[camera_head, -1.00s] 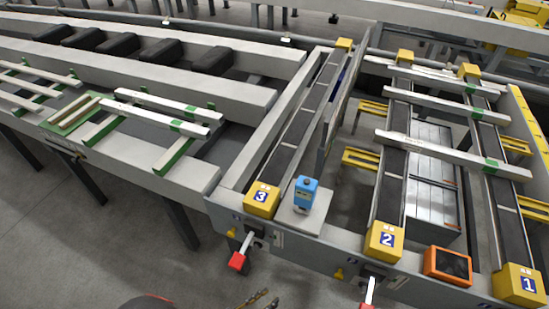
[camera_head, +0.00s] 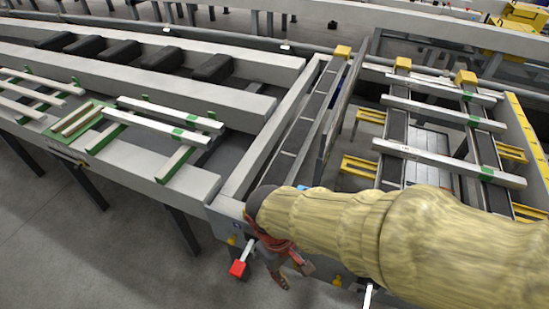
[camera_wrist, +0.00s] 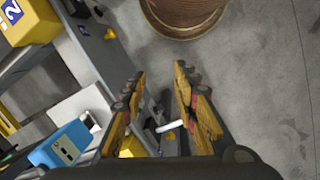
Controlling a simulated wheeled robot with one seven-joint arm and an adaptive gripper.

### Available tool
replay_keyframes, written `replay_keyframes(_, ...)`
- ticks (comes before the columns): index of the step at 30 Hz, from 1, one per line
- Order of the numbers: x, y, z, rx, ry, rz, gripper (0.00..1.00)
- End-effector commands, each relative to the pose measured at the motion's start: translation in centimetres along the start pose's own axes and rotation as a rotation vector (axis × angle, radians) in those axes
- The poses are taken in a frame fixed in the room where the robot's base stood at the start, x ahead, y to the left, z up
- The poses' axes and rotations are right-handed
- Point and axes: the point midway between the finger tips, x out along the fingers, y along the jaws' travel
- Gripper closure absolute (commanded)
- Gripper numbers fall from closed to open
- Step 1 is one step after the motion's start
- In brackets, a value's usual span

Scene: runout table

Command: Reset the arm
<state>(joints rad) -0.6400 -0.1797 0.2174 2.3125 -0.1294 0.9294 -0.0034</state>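My arm (camera_head: 350,230), in a pale wood-like texture, reaches across the front of the runout table from the lower right. My gripper (camera_head: 292,273) is at its end, just in front of the table's front edge and pointing downward, right of the red-ended lever (camera_head: 238,268). In the wrist view my gripper (camera_wrist: 152,82) has its two fingers apart, with nothing held between them. A white rod (camera_wrist: 171,126) shows between the fingers; I cannot tell whether it touches them. The arm hides the numbered yellow blocks and the orange-framed screen in the head view.
The wrist view shows the blue device (camera_wrist: 66,146) at lower left and the yellow block marked 2 (camera_wrist: 28,18) at upper left. White-and-green bars (camera_head: 158,128) lie at left in the head view. Long beams (camera_head: 450,161) cross the table at right. Grey floor lies in front.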

Motion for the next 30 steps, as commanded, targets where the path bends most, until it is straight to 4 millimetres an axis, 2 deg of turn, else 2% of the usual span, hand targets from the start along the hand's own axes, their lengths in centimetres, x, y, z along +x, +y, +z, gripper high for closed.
replay_keyframes(1, -1.8, 1.1, 0.6, 0.071, 0.056, -0.02, 0.7)
replay_keyframes(3, -3.7, 2.4, 1.4, 0.16, 0.127, -0.044, 0.7)
replay_keyframes(10, -9.9, 7.0, 5.4, 0.431, 0.352, -0.068, 0.7)
replay_keyframes(17, -15.7, 12.0, 10.1, 0.651, 0.544, 0.01, 0.7)
replay_keyframes(22, -16.7, 13.6, 11.9, 0.734, 0.576, 0.04, 0.7)
replay_keyframes(30, -16.6, 14.0, 12.1, 0.751, 0.572, 0.043, 0.7)
